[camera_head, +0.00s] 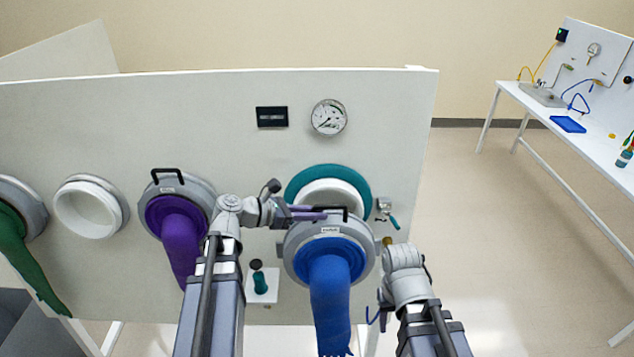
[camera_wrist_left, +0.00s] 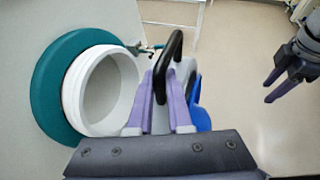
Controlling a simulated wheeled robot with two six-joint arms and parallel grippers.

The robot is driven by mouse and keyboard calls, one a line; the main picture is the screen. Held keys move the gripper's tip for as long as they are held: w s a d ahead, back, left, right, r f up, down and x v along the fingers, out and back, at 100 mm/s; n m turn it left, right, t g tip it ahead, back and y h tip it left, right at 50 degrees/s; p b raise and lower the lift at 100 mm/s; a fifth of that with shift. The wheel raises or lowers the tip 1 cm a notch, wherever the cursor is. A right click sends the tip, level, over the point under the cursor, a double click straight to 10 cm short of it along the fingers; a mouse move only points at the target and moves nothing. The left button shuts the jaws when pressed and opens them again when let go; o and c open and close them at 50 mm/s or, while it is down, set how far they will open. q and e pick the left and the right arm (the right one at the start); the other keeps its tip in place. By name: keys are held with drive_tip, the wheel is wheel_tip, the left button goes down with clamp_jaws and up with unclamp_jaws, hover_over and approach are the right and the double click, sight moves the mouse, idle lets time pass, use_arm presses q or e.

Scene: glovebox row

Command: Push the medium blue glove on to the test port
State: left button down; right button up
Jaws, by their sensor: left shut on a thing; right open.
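The medium blue glove (camera_head: 331,290) hangs from a grey ring (camera_head: 296,262) with a black handle on top. My left gripper (camera_head: 322,212) is shut on that handle (camera_wrist_left: 174,48), and its purple fingers (camera_wrist_left: 160,84) straddle it in the left wrist view. The test port is a white collar (camera_head: 326,190) with a teal surround (camera_head: 328,171) on the white panel. The grey ring is in front of the port and apart from it, covering its lower part in the head view. My right gripper (camera_wrist_left: 274,88) is open and empty, right of the ring; its fingers are unclear in the head view.
Left on the panel are a purple glove (camera_head: 180,240) on a ring, an empty white port (camera_head: 90,208) and a green glove (camera_head: 18,250). A small teal-handled valve (camera_head: 391,219) sits right of the test port. A gauge (camera_head: 329,117) is above. Floor is clear right.

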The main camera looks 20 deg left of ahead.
use_arm(q)
drive_tip(key=r, duration=0.1)
drive_tip(key=r+p, duration=0.1)
drive_tip(key=w+r+p, duration=0.1)
drive_tip(key=shift+d, duration=0.25)
use_arm(e)
wheel_tip(320, 180, up, 3)
drive_tip(key=shift+r, duration=0.1)
use_arm(q)
drive_tip(key=shift+s, duration=0.1)
drive_tip(key=shift+a, duration=0.1)
drive_tip(key=w+a+b, duration=0.1)
drive_tip(key=w, duration=0.5)
drive_tip(key=shift+w+a+f, duration=0.4)
use_arm(e)
drive_tip(key=shift+f, duration=0.5)
use_arm(q)
drive_tip(key=shift+w+a+f+b, duration=0.15)
drive_tip(key=shift+w+a, duration=0.2)
drive_tip(key=shift+w, duration=0.85)
drive_tip(key=shift+w+a+f+b, duration=0.15)
drive_tip(key=shift+w+a, duration=0.2)
drive_tip(key=shift+w, duration=0.85)
drive_tip(key=shift+w+a+f+b, duration=0.15)
drive_tip(key=shift+w+a, duration=0.2)
drive_tip(key=shift+w, duration=0.85)
use_arm(e)
drive_tip(key=shift+f, duration=0.45)
idle(1.4)
